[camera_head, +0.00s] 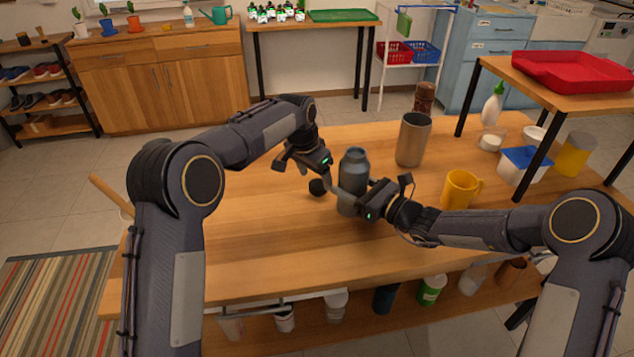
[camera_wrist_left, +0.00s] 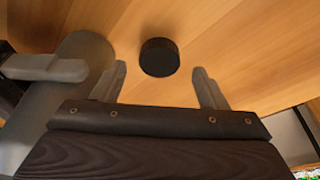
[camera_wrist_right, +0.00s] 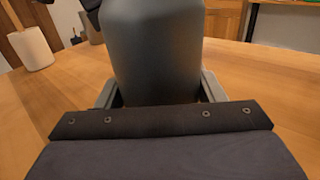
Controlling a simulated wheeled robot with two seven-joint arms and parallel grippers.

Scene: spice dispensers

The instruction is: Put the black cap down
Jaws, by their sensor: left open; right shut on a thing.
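The black cap (camera_head: 317,187) lies on the wooden table just left of the grey-blue bottle (camera_head: 353,172). In the left wrist view the cap (camera_wrist_left: 159,57) sits on the wood beyond and between the fingertips, touching neither. My left gripper (camera_head: 324,176) is open and empty, above and beside the cap; it also shows in the left wrist view (camera_wrist_left: 160,82). My right gripper (camera_head: 350,200) is shut on the bottle's lower body, and the bottle stands upright. In the right wrist view the bottle (camera_wrist_right: 154,50) fills the space between the fingers.
A metal cup (camera_head: 412,139), a brown shaker (camera_head: 424,98) and a yellow mug (camera_head: 459,189) stand right of the bottle on the table (camera_head: 270,235). A raised shelf with a red tray (camera_head: 572,71) is at the right. The table's front left is clear.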

